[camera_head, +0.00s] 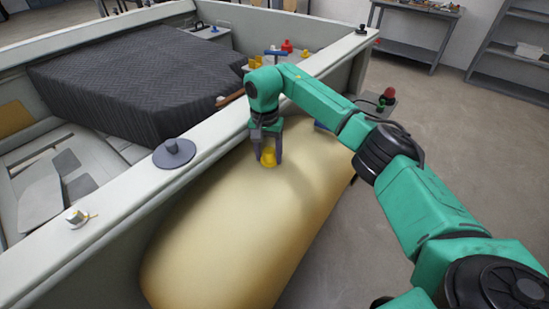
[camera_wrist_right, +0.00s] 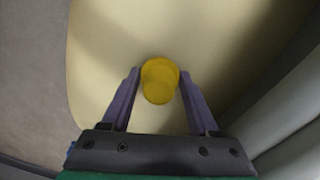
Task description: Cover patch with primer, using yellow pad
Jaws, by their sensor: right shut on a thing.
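My right gripper (camera_head: 267,158) is shut on a yellow pad (camera_head: 268,159), pointing down at the cream curved surface (camera_head: 225,230). In the right wrist view the round yellow pad (camera_wrist_right: 160,81) sits between the two fingertips of the gripper (camera_wrist_right: 160,88). The pad is at or just above the cream surface (camera_wrist_right: 105,60); I cannot tell whether it touches. I cannot make out a separate patch or any primer on the surface. My left gripper is in neither view.
A pale hull wall (camera_head: 110,215) with a grey round fitting (camera_head: 174,152) on its rim runs beside the cream surface. A dark quilted cover (camera_head: 140,80) lies inside the hull. Small red and yellow items (camera_head: 287,46) stand beyond my wrist. Open floor (camera_head: 440,110) lies to the right.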

